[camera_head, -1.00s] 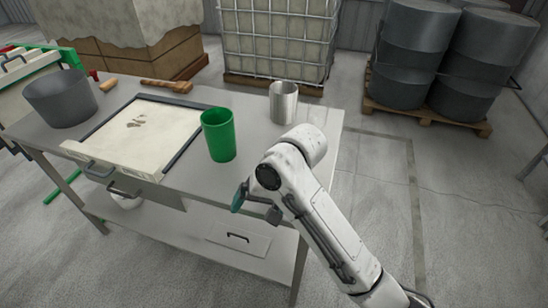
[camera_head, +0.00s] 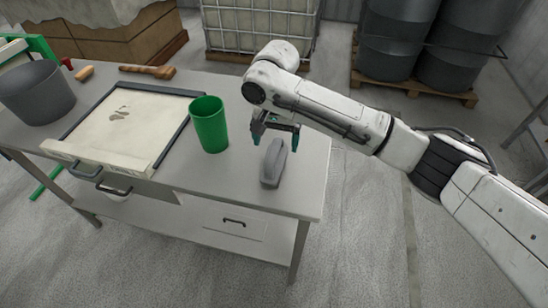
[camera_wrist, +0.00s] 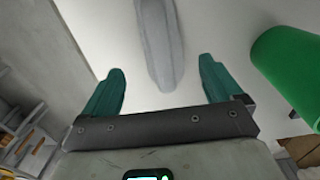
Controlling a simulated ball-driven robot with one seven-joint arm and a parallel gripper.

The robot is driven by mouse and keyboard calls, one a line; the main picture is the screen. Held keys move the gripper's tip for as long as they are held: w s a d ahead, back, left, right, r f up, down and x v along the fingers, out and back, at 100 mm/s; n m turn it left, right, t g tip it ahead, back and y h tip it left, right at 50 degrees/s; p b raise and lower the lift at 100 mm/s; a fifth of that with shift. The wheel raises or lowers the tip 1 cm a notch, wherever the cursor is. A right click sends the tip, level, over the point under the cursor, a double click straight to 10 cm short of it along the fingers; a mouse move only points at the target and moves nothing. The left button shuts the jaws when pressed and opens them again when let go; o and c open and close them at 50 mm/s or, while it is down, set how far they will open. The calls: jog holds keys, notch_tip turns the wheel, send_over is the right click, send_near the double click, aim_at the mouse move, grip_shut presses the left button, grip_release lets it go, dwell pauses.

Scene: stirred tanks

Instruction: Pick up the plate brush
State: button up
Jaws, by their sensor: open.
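A long grey object with a rounded, narrow top (camera_head: 273,163), which may be the plate brush, rests on the tabletop near its right end. My gripper (camera_head: 275,144) is open, with its green fingers just above and behind this object in the head view. In the wrist view the grey object (camera_wrist: 160,40) lies beyond the gap between my open fingers (camera_wrist: 162,66), running lengthwise away from me. Nothing is held. A wooden-handled tool (camera_head: 148,71) lies at the table's back edge; I cannot tell exactly what it is.
A green cup (camera_head: 209,125) stands close to the left of my gripper, and at right in the wrist view (camera_wrist: 290,70). A framed pale board (camera_head: 128,125) and a grey bucket (camera_head: 37,92) are further left on the table (camera_head: 306,185). Drums (camera_head: 392,35) stand behind.

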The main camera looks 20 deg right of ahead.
aim_at(274, 148)
jog(key=shift+a+f+p, duration=0.2)
jog(key=shift+f+p, duration=0.2)
jog(key=shift+f, duration=2.75)
jog(key=c, duration=1.2)
